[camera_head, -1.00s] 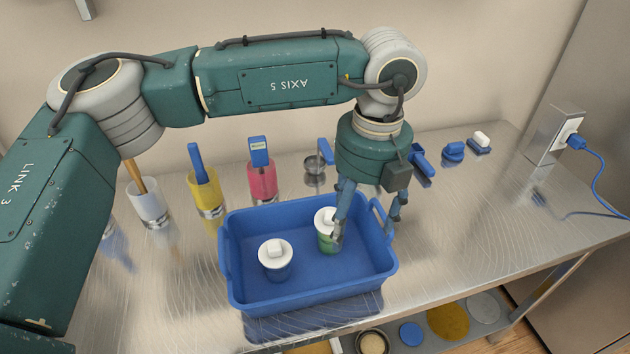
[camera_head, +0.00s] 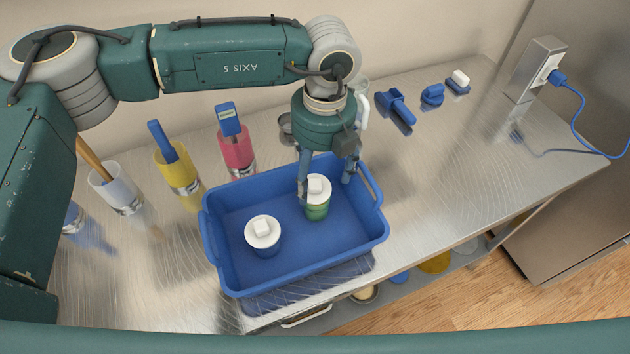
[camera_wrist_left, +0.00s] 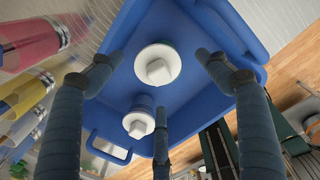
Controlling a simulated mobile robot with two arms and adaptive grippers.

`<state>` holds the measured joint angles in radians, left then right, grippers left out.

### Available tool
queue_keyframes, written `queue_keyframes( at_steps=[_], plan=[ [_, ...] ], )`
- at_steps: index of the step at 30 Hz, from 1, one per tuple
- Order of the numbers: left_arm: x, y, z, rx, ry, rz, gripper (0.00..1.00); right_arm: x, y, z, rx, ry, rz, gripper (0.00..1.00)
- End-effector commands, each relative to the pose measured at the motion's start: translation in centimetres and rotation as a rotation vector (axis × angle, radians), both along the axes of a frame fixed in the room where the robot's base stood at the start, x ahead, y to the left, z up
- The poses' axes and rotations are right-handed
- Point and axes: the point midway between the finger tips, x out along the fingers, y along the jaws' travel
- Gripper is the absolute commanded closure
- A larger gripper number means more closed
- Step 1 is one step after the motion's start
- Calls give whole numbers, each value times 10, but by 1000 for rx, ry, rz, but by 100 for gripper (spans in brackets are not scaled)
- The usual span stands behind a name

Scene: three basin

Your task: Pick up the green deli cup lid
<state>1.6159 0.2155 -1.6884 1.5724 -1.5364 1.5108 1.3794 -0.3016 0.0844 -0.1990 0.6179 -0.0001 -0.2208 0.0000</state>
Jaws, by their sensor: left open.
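The green deli cup (camera_head: 317,211) stands upright in the blue basin, with a white lid (camera_head: 319,186) that has a raised block on top. Its lid (camera_wrist_left: 157,66) also shows in the left wrist view, between the outer fingers. My left gripper (camera_head: 326,188) is open over the basin, with one finger just left of the lid and another behind and right of it. I cannot tell whether any finger touches the lid. A blue cup with a similar white lid (camera_head: 262,230) stands to the left in the basin. My right gripper is not in view.
The blue basin's walls (camera_head: 213,245) surround both cups. Pink (camera_head: 237,153), yellow (camera_head: 179,172) and clear (camera_head: 117,191) containers holding tools stand to its left. Blue items (camera_head: 396,107) lie behind right.

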Motion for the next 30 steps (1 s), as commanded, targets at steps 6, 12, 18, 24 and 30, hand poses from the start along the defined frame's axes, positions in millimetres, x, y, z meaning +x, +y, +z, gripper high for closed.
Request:
queue_keyframes(
  at_steps=[6,12,18,24,30],
  plan=[
    [1,4,-27,1,2,0,24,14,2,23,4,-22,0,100],
    [1,4,-35,-1,0,0,24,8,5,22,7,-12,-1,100],
    [1,4,-34,0,0,0,44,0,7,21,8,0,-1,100],
    [1,4,-34,0,0,0,61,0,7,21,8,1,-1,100],
    [1,4,-34,0,0,0,61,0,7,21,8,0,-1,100]
  ],
)
